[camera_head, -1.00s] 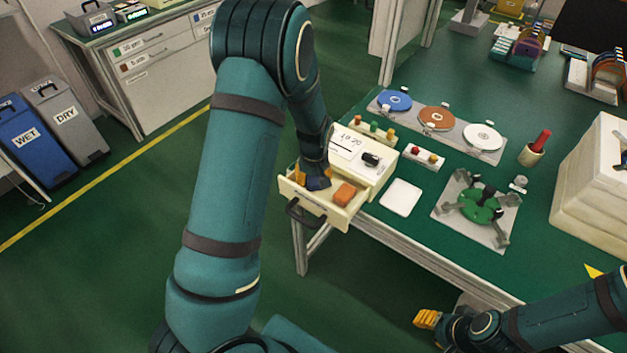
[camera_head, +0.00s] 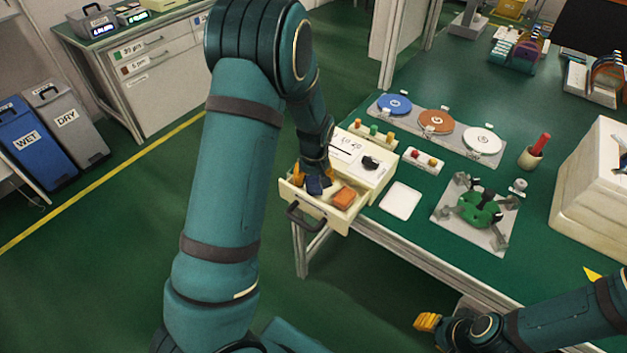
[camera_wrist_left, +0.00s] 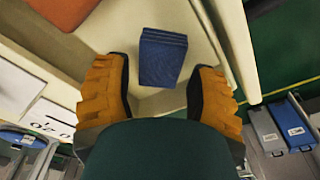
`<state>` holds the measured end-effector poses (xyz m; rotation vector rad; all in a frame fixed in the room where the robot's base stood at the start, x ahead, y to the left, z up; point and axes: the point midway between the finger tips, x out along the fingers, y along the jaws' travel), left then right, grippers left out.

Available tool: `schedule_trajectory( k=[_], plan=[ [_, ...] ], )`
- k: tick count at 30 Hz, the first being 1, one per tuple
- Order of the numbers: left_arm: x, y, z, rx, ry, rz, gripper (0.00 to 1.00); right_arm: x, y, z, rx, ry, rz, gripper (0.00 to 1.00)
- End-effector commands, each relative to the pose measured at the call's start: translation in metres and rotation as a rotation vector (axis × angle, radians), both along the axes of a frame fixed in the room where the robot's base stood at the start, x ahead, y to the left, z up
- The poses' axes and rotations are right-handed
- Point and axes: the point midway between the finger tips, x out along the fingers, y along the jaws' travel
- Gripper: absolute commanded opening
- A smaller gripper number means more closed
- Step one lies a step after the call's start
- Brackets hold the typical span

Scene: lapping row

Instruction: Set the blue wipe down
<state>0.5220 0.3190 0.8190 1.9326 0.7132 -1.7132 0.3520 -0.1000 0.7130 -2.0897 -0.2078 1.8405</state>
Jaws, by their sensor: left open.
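The blue wipe (camera_head: 315,184) is a small folded dark blue block in the open cream drawer (camera_head: 323,210). In the left wrist view the wipe (camera_wrist_left: 162,57) lies on the drawer floor, between and beyond my fingertips, with a gap on both sides. My left gripper (camera_head: 313,176) is over the drawer; its orange fingers (camera_wrist_left: 160,92) are spread and empty in the wrist view. My right gripper (camera_head: 427,321) is low at the front of the table, away from the drawer; its fingers are too small to judge.
An orange block (camera_head: 344,197) lies in the drawer right of the wipe. A white tray (camera_head: 401,200), a green fixture (camera_head: 479,209) and a row of coloured discs (camera_head: 436,121) stand on the green table. WET (camera_head: 40,145) and DRY (camera_head: 68,120) bins stand far left.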

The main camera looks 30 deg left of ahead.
Motion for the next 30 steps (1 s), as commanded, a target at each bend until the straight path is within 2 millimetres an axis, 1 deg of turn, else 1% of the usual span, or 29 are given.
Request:
schedule_trajectory(
  k=[1,6,9,13,15,19,30],
  plan=[
    [0.000,-0.001,0.014,-0.001,-0.005,-0.001,0.57,-0.001,0.000,0.006,0.000,0.002,0.001,0.39],
    [-0.004,-0.004,0.051,0.000,-0.004,0.000,0.57,-0.003,0.000,0.017,0.001,0.007,0.002,0.39],
    [-0.005,-0.006,0.069,-0.002,-0.004,0.000,0.57,-0.004,0.001,0.023,0.002,0.009,0.003,0.39],
    [-0.007,-0.007,0.087,0.000,-0.003,0.000,0.57,-0.005,0.001,0.027,0.003,0.013,0.003,0.39],
    [-0.008,-0.008,0.094,0.000,-0.003,-0.001,0.57,-0.005,0.001,0.029,0.003,0.013,0.003,0.39],
    [-0.009,-0.008,0.099,-0.001,-0.001,0.000,0.57,-0.006,0.001,0.030,0.003,0.014,0.004,0.39],
    [-0.009,-0.008,0.100,0.000,0.000,0.000,0.57,-0.006,0.001,0.030,0.003,0.014,0.004,0.39]
  ],
)
